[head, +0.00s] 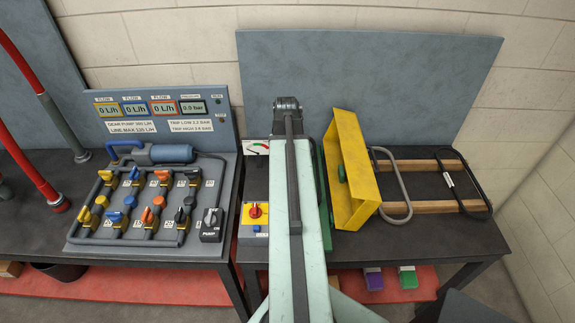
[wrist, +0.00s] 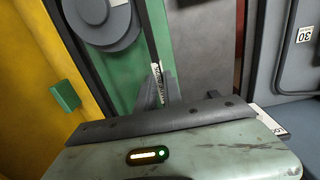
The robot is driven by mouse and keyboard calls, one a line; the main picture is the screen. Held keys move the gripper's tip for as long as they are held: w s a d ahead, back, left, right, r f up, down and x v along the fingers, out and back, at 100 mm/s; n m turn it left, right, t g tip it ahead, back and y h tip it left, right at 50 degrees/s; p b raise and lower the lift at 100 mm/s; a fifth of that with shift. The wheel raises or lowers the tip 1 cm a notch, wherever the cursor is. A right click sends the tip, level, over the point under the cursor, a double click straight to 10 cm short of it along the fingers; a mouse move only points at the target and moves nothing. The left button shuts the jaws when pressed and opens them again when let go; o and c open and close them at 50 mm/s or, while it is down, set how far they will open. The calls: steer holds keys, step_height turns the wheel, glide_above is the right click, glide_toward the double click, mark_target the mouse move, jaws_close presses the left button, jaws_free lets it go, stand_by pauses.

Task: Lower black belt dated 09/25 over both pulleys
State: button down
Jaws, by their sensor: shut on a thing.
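In the wrist view my gripper (wrist: 156,92) is shut on a thin dark strip, the black belt (wrist: 153,42), with a small white tag (wrist: 159,84) at the jaws. The tag's date is too small to read. A grey round pulley (wrist: 100,20) shows at the upper left, on a green plate (wrist: 120,68). The belt appears to be to the right of this pulley, seen edge-on. I cannot tell whether they touch. The second pulley is not clearly seen. In the head view my arm hides the gripper, the held belt and most of the green plate (head: 326,215).
The yellow guard (head: 352,170) stands open right of the green plate. A wooden rack (head: 428,206) at the right holds a grey belt (head: 392,182) and another black belt with a white tag (head: 474,190). A red-knob switch box (head: 254,219) and valve panel (head: 140,247) are left.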

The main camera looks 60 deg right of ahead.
steer(key=c, duration=1.4)
jaws_free()
step_height(320, 180, up, 8)
steer(key=p, duration=0.8)
steer(key=shift+w+f, duration=0.1)
